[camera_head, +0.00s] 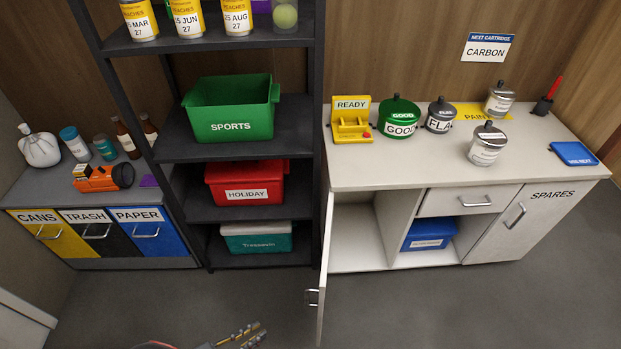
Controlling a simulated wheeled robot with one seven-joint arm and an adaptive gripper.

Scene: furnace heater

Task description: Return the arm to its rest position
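My gripper (258,333) shows only in part at the bottom edge of the head view, low in front of the shelf and over the grey floor. Two finger-like tips point up and to the right. The rest of my arm is mostly cut off by the frame edge. Nothing is seen held between the tips, but the view is too small and cropped to tell whether they are open or shut.
A cabinet door (325,265) stands open toward me, right of my gripper. The white cabinet (400,176) carries several canisters. A dark shelf (290,141) holds green, red and teal bins. Sorting bins (98,231) stand left. Floor (450,310) right of the door is clear.

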